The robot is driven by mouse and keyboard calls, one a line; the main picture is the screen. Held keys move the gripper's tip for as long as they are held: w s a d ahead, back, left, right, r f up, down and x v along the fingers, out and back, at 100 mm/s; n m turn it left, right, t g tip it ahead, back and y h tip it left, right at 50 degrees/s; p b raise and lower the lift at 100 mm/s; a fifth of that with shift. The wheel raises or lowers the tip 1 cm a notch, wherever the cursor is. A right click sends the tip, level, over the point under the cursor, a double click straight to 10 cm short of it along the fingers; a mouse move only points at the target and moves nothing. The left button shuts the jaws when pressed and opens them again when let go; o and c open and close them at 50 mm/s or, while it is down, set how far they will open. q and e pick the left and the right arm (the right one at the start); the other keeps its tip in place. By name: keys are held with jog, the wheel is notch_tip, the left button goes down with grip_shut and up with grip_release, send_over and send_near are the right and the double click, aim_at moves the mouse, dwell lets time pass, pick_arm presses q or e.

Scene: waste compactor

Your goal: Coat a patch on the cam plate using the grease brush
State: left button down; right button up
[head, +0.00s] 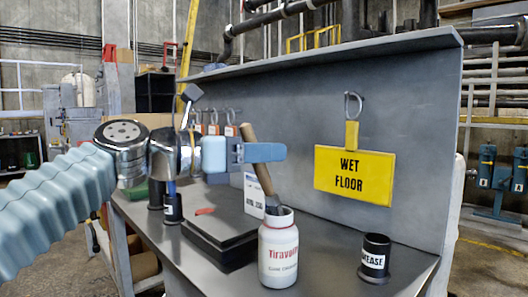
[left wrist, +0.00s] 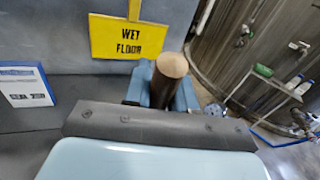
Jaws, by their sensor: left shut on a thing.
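My left gripper (head: 250,153) is shut on the wooden handle of the grease brush (head: 263,182), over the bench. The brush tilts, with its lower end at the dark top of a white bottle (head: 279,255); I cannot tell whether it is in, touching or behind the bottle. In the left wrist view, the round handle end (left wrist: 173,66) shows between the blue fingers (left wrist: 160,88). A black grease pot (head: 374,260) stands at the right of the bench. A flat dark block (head: 222,226) with a small red mark lies left of the bottle; it may be the cam plate. My right gripper is not visible.
A yellow wet floor sign (head: 354,174) hangs on the grey back panel (head: 290,120). A white card (head: 254,194) stands behind the bottle. Black labelled cups (head: 172,210) stand at the left, with tags (head: 213,129) hanging behind. Bench space between bottle and grease pot is clear.

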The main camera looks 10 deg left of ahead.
pick_arm(q)
jog(key=shift+f+b, duration=0.3)
jog(key=shift+f, duration=0.2)
jog(key=shift+f, duration=0.15)
dwell(1.4)
notch_tip(320, 180, up, 3)
jog(key=p, duration=0.3)
jog(key=shift+p, duration=0.35)
notch_tip(320, 180, up, 2)
jog(key=shift+r+p, duration=0.15)
jog(key=shift+p, duration=1)
jog(key=shift+r+p, duration=0.75)
jog(key=shift+r, duration=0.25)
jog(key=shift+f, duration=0.1)
